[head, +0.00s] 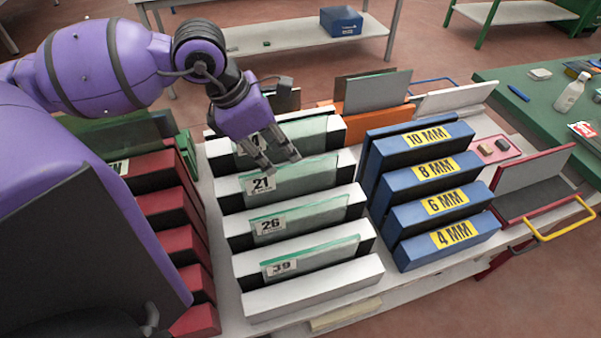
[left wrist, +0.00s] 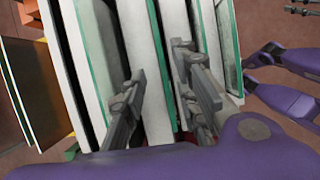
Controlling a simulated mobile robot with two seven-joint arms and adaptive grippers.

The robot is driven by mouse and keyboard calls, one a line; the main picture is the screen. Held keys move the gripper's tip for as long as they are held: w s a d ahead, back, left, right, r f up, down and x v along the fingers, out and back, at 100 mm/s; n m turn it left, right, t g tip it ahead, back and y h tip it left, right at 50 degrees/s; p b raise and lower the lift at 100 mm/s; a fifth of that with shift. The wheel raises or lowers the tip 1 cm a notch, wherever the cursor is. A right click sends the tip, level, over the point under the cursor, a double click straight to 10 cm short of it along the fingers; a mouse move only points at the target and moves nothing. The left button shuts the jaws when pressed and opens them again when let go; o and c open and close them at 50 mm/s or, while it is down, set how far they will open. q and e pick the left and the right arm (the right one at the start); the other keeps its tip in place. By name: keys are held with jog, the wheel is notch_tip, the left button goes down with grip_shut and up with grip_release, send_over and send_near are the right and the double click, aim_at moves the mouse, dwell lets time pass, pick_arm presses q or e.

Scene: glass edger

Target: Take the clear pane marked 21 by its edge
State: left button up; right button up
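The clear pane marked 21 (head: 312,173) stands on edge in a slot of the white rack, its label at the left end. My left gripper (head: 283,164) is over the upper edge of this pane, fingers pointing down. In the left wrist view the fingers of my left gripper (left wrist: 157,95) are spread apart, with a white divider and a green glass edge (left wrist: 164,70) between them. Whether either finger touches the glass I cannot tell. My right gripper is not seen in the head view.
Panes marked 26 (head: 310,216) and 39 (head: 320,255) stand in front; another pane (head: 305,132), its label partly hidden by my gripper, stands behind. A blue rack marked in MM (head: 425,200) is at right, a dark red rack (head: 165,205) at left.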

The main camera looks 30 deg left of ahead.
aim_at(288, 166)
pick_arm(q)
jog(key=x, duration=0.3)
jog(key=shift+s+d+f, duration=0.1)
jog(key=shift+s+d, duration=0.1)
jog(key=shift+s, duration=0.05)
jog(key=x, duration=0.3)
jog(key=shift+w+d+f, duration=0.1)
jog(key=shift+w, duration=0.2)
jog(key=shift+f, duration=0.15)
grip_shut()
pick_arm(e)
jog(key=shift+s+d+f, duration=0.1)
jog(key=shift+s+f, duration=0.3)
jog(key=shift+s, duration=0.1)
